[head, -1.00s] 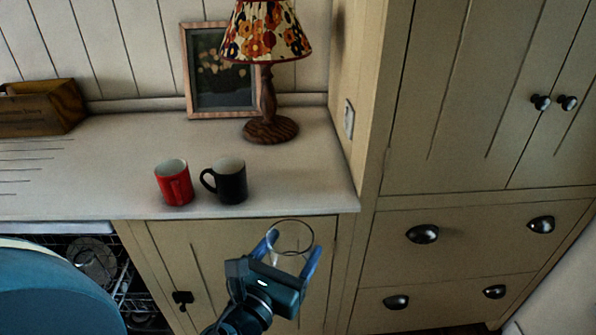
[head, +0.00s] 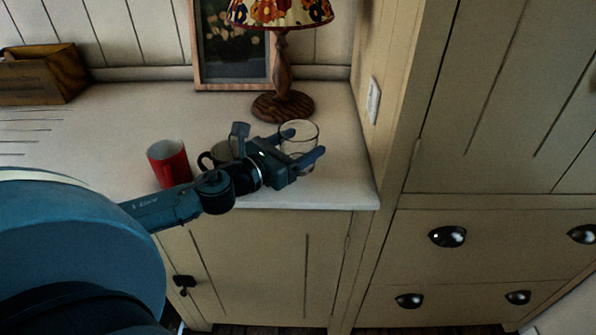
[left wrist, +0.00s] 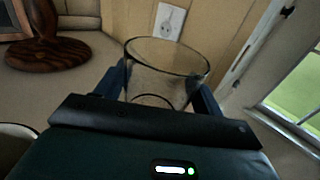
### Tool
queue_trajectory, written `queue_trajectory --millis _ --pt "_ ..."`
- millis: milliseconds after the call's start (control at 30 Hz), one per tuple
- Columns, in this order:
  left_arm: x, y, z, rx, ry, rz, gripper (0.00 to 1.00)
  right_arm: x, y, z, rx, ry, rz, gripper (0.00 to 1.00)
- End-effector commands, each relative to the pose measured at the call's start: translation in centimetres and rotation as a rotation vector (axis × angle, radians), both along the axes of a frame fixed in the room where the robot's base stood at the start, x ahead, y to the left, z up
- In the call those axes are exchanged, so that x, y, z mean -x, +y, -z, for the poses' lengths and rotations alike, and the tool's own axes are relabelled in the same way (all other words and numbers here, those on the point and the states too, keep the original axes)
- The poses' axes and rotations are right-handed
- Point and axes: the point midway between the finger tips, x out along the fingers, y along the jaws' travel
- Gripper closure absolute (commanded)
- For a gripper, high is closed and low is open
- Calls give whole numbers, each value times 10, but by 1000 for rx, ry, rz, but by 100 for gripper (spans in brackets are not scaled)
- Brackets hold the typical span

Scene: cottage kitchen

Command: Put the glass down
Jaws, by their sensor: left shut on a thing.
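A clear glass (head: 299,137) is upright between the fingers of my left gripper (head: 303,146). The gripper is shut on it, over the right end of the white counter (head: 340,180). In the left wrist view the glass (left wrist: 165,72) fills the space between the two blue fingers, its open rim up. I cannot tell whether its base touches the counter. My right gripper is not in view.
A lamp (head: 283,105) stands close behind the glass. A picture frame (head: 232,45) leans on the wall. Free counter lies right of the glass.

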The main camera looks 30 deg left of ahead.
Motion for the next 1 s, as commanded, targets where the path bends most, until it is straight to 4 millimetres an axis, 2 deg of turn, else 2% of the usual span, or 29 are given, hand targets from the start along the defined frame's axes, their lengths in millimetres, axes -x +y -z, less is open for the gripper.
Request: queue_trajectory --millis 167,300,400,600,767,800,900,1000 --pt "0 0 18 2 -3 -2 67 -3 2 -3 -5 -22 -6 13" --pt "0 0 41 3 -1 -3 67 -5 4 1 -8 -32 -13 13" --pt "0 0 50 1 -3 -2 67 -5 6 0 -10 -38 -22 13" --pt "0 0 50 -2 -4 0 67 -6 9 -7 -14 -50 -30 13" --pt "0 0 53 -2 -4 0 67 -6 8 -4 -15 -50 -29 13" --pt "0 0 54 -3 -2 0 31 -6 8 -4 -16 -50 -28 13" --pt "0 0 53 -2 -1 0 23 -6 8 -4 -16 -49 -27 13" --pt "0 0 53 -2 -1 0 23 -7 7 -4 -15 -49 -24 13"
